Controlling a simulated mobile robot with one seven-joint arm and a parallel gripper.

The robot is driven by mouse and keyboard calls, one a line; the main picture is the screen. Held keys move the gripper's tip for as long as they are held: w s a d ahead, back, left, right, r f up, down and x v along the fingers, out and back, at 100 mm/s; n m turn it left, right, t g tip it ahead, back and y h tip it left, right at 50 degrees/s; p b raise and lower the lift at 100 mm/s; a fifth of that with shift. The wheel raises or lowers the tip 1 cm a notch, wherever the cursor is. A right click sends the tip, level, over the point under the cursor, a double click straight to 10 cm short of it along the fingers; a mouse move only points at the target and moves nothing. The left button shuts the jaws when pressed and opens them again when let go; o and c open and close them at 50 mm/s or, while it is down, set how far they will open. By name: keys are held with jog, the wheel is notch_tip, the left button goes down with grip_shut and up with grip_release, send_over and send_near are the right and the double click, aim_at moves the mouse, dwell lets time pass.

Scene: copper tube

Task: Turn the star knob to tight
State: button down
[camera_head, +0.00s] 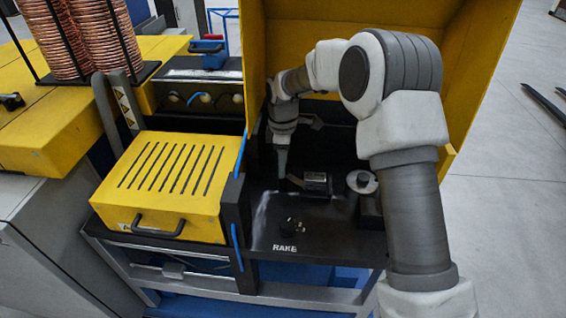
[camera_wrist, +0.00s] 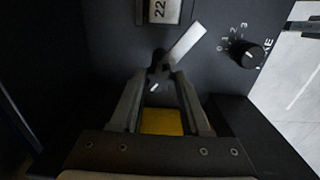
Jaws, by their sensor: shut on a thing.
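The star knob (camera_wrist: 158,60) is small and black in the wrist view, partly hidden between my fingertips. My gripper (camera_wrist: 160,76) is shut on it, one finger on each side. A pale flat lever (camera_wrist: 187,42) sticks out up and to the right just beyond the knob. In the head view my gripper (camera_head: 282,172) points down at the back left of the black machine panel (camera_head: 270,212). The star knob cannot be made out there. Whether the knob is tight or loose cannot be told.
A black dial (camera_wrist: 247,54) with numbers sits right of my gripper in the wrist view. A display reading "22" (camera_wrist: 165,10) is above. A raised yellow cover (camera_head: 350,20) stands behind my arm. A yellow slotted box (camera_head: 165,185) is on the left, beside copper coils (camera_head: 58,38).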

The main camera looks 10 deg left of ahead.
jog(key=n+p, duration=0.1)
jog(key=n, duration=0.5)
jog(key=shift+r+n, duration=0.1)
jog(key=shift+n, duration=0.2)
dwell(0.5)
jog(key=shift+c, duration=1.9)
grip_release()
notch_tip(320, 180, up, 17)
jog(key=shift+r, duration=0.2)
